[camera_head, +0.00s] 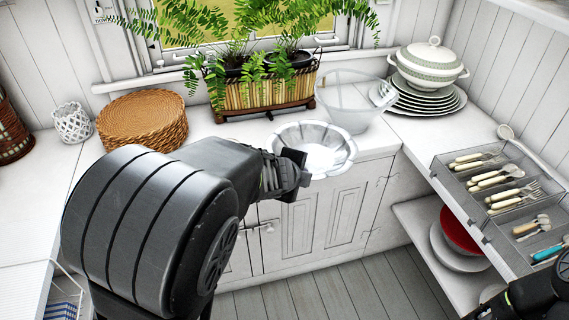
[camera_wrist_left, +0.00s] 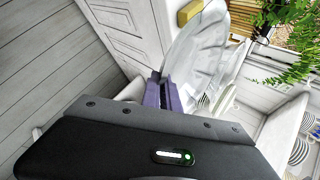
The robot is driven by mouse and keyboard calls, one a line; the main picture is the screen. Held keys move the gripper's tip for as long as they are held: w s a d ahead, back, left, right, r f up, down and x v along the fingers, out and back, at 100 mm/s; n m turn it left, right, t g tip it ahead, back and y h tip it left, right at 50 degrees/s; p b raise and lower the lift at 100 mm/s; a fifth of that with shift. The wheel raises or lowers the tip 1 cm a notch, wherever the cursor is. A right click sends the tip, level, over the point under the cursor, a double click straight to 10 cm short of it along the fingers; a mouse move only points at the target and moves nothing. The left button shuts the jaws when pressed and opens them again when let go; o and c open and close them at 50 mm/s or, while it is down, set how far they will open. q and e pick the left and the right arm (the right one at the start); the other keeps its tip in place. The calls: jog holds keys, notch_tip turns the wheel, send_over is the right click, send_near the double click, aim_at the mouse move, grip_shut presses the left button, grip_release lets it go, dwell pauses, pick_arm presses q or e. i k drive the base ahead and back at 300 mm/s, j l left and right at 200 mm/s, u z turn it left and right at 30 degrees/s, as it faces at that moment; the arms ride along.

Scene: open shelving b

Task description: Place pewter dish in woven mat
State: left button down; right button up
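The pewter dish (camera_head: 318,136) is a silvery, fluted round bowl over the counter's front edge. My left gripper (camera_head: 294,162) is at the dish's near-left rim. In the left wrist view its fingers (camera_wrist_left: 164,94) close on the rim of the dish (camera_wrist_left: 196,48). The woven mat (camera_head: 142,112) is a round, tan wicker stack on the counter at the left, well to the left of the dish; its top looks bare. Part of my right arm (camera_head: 540,296) shows at the lower right; its fingertips are not clearly seen.
A planter with ferns (camera_head: 262,95) stands behind, between mat and dish. A clear glass bowl (camera_head: 350,105) is just behind the dish. Stacked plates with a tureen (camera_head: 428,65) and a cutlery tray (camera_head: 480,200) are right. A white woven cup (camera_head: 72,124) stands left of the mat.

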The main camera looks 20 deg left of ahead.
aim_at(142, 114)
jog(key=u, duration=0.85)
jog(key=l+u, duration=0.15)
jog(key=u, duration=0.2)
jog(key=i+l, duration=0.1)
jog(key=l, duration=0.25)
jog(key=i+l, duration=0.15)
jog(key=l, duration=0.2)
